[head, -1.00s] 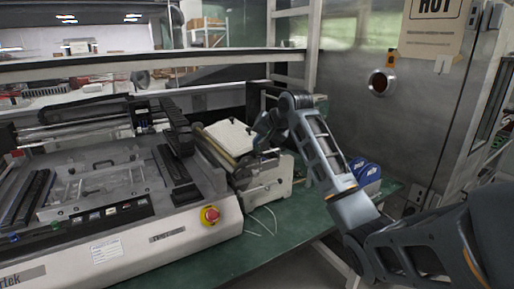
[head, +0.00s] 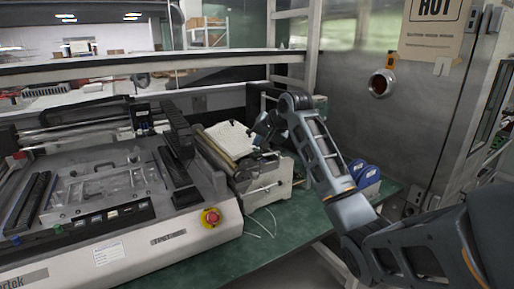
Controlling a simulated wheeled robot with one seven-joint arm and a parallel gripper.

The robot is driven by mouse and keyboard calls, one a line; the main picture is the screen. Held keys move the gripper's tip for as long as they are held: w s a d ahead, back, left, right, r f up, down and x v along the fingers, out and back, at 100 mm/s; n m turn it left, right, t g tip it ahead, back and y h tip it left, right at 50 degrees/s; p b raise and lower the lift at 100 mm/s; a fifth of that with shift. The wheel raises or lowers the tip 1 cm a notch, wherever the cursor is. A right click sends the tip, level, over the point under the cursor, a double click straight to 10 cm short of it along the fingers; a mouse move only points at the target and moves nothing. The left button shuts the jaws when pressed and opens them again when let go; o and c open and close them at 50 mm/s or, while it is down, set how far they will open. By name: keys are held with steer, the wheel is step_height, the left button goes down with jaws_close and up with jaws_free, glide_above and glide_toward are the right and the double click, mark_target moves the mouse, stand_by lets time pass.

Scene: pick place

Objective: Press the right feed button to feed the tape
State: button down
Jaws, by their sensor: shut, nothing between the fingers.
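A tape feeder unit (head: 262,185) with a pale metal body stands on the green bench, right of the large machine. A white sheet or tape surface (head: 230,139) lies tilted on its top. My gripper (head: 264,137) is at the upper right of this unit, dark and small in view, shut and empty. It is close to the unit's top; I cannot tell whether it touches. The right feed button is not distinguishable, and my gripper and arm hide part of the unit's right side.
A large grey machine (head: 130,250) with a red emergency stop (head: 211,216) fills the left. Blue spools (head: 364,172) stand behind my arm. Thin white wires (head: 262,222) lie on the green bench (head: 225,262). A metal cabinet (head: 375,125) stands at the right.

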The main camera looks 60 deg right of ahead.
mark_target(259, 152)
steer(key=shift+r, duration=0.1)
step_height(259, 152, up, 4)
steer(key=p, duration=0.4)
steer(key=shift+r, duration=0.95)
steer(key=shift+f, duration=0.1)
